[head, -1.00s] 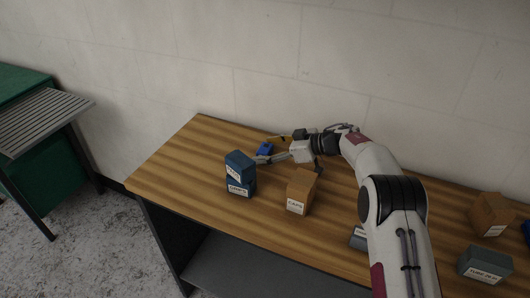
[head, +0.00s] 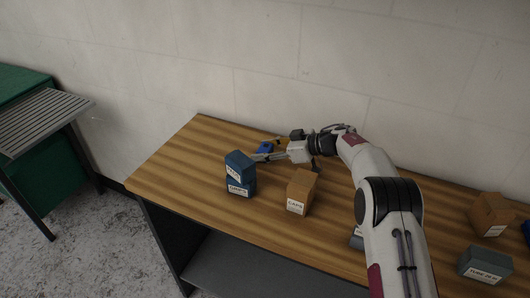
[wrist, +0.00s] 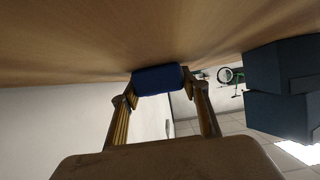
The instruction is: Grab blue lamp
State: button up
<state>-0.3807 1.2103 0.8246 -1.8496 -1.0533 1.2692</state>
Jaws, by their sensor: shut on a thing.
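The blue lamp (wrist: 158,80) looks like a small blue block in the wrist view, with its ends between my two fingertips. My gripper (wrist: 158,92) is shut on it. In the head view the blue lamp (head: 265,147) is near the back left of the wooden table, partly hidden by my gripper (head: 262,154). The lamp appears at the tabletop; I cannot tell whether it is lifted clear of it.
Two stacked dark blue boxes (head: 240,173) stand just in front of my gripper. A brown box (head: 301,191) is to their right. Another brown box (head: 491,214) and a grey box (head: 484,265) are at the far right. The table's left end (head: 180,160) is clear.

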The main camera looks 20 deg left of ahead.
aim_at(266, 148)
jog(key=shift+r, duration=0.15)
notch_tip(266, 148, up, 10)
jog(key=shift+f, duration=0.15)
dwell(0.6)
jog(key=shift+w, duration=0.1)
dwell(0.4)
